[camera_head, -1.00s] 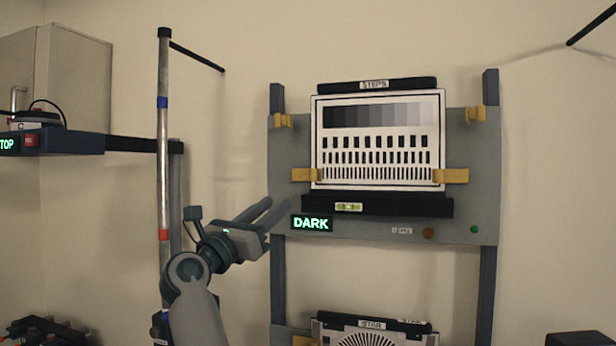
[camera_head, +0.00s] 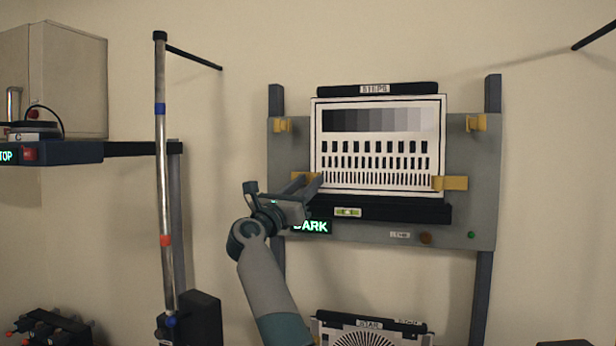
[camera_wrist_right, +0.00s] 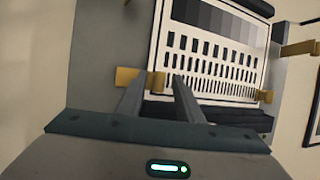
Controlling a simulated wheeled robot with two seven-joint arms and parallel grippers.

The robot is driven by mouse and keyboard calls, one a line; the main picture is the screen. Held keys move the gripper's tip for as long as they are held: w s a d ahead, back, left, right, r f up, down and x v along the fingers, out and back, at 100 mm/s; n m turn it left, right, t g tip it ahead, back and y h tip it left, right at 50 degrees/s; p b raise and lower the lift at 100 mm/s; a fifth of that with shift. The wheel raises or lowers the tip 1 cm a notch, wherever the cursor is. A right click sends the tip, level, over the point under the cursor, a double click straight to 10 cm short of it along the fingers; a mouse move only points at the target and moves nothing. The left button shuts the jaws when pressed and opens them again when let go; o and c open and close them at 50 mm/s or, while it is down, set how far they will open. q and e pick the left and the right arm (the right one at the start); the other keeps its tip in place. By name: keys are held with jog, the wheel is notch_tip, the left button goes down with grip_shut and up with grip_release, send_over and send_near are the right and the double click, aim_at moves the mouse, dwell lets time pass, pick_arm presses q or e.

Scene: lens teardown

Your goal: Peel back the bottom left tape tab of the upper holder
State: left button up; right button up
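The upper holder is a grey board (camera_head: 480,210) carrying a white test chart labelled STEPS (camera_head: 378,148). The bottom left tape tab is yellow and shows partly behind my fingers in the head view (camera_head: 285,186). In the right wrist view the tab (camera_wrist_right: 126,76) sits at the chart's lower left corner, flat against it as far as I can see. My right gripper (camera_head: 311,182) is open at that corner. My left gripper is not in view.
The bottom right tab (camera_head: 450,183) lies over the chart's edge. The upper tabs (camera_head: 283,125) and (camera_head: 476,122) stand clear of the chart. A black ledge with a bubble level (camera_head: 348,212) and a DARK sign (camera_head: 311,227) lie just below. A STAR chart (camera_head: 370,338) is lower down.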

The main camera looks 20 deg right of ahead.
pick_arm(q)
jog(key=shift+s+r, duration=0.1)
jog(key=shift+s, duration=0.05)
pick_arm(e)
jog(key=shift+w+d+r, duration=0.1)
jog(key=shift+w+d, duration=0.1)
jog(key=shift+d, duration=0.05)
grip_shut()
